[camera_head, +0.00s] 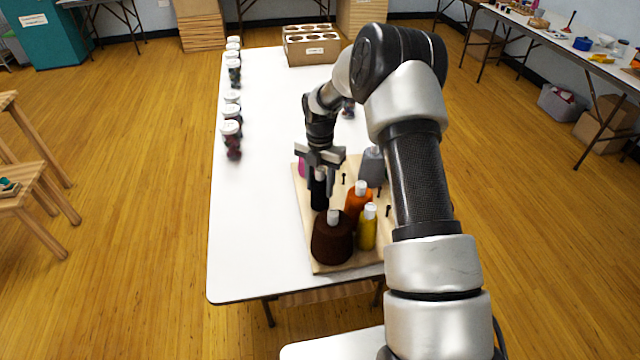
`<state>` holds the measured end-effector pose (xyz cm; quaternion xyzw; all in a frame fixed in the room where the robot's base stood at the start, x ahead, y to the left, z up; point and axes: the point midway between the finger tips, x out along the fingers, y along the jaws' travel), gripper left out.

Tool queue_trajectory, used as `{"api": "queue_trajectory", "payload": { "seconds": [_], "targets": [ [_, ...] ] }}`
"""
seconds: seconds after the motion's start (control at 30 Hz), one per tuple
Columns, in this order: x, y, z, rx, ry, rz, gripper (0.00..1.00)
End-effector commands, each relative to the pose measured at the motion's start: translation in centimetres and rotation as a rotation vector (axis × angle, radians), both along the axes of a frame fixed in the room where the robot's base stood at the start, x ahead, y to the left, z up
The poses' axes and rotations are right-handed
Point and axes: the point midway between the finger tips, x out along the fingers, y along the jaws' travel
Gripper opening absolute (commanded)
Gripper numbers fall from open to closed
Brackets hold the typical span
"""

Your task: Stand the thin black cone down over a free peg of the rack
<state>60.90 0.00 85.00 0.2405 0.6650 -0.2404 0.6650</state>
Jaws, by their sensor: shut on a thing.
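My gripper (320,160) points down over the left side of the rack and is shut on the top of the thin black cone (319,192). The cone is upright over the rack board, behind the brown cone; I cannot tell whether a peg is inside it or whether its base touches the board. The wooden rack (325,265) lies on the white table. Thin dark free pegs show on it, one right of the black cone (343,179) and one farther right (388,211).
The rack holds a wide brown cone (332,240), an orange cone (358,200), a yellow cone (367,230), a grey cone (372,168) and a partly hidden pink cone (302,167). Jars (232,135) line the table's left edge. A cardboard box (312,48) stands at the far end.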

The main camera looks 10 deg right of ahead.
Motion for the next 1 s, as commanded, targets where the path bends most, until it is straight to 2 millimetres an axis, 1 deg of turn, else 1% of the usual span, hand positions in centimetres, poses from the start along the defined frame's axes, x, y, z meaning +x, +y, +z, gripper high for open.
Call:
{"api": "queue_trajectory", "payload": {
  "seconds": [0.03, 0.07, 0.13, 0.2, 0.47, 0.57, 0.67, 0.77, 1.0],
  "targets": [
    [0.0, 0.0, -0.1, 0.0, 0.0, 0.0, 0.17],
    [0.0, 0.0, -0.1, 0.001, -0.001, 0.0, 0.42],
    [0.0, 0.0, -0.1, 0.001, -0.001, 0.0, 0.54],
    [0.0, 0.0, -0.1, 0.0, 0.0, 0.0, 0.62],
    [0.0, 0.0, 0.0, 0.0, 0.0, 0.0, 0.62],
    [0.1, 0.0, 0.5, 0.0, -0.001, 0.0, 0.62],
    [0.1, 0.0, 1.9, 0.0, -0.004, -0.001, 0.62],
    [0.1, -0.1, 4.0, 0.001, -0.006, -0.001, 0.62],
    [0.1, -0.1, 10.0, 0.0, -0.005, -0.001, 0.62]
  ]
}}
